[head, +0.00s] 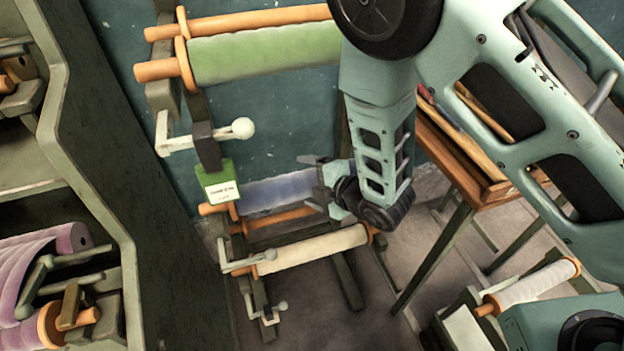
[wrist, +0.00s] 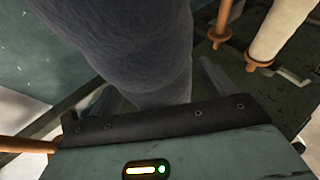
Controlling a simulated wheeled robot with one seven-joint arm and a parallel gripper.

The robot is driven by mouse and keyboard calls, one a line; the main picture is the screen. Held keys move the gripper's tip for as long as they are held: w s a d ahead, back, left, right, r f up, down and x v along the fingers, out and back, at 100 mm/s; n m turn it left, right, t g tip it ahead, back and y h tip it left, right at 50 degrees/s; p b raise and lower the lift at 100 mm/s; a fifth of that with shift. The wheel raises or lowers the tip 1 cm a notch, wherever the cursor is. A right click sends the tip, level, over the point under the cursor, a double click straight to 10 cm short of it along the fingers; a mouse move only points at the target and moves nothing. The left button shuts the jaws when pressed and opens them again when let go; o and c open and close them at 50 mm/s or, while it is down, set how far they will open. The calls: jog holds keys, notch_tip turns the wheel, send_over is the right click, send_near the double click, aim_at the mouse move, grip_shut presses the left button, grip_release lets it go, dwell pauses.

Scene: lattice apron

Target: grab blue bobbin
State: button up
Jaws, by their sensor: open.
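The blue bobbin (head: 280,190) is a long grey-blue roll lying roughly level on the rack, below the green roll. My gripper (head: 312,180) is at its right part in the head view, and my wrist hides the bobbin's right end. In the wrist view the blue bobbin (wrist: 130,50) fills the upper middle, close up. My gripper's two fingers (wrist: 155,88) are open, one showing on each side of the bobbin. Whether they touch it I cannot tell.
A green roll (head: 260,52) hangs above and a cream roll (head: 312,248) lies just below the blue one. A crank with a white knob (head: 240,128) and a green tag (head: 219,183) are to the left. A wooden table (head: 470,165) stands at right.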

jog(key=shift+c, duration=0.3)
jog(key=c, duration=1.3)
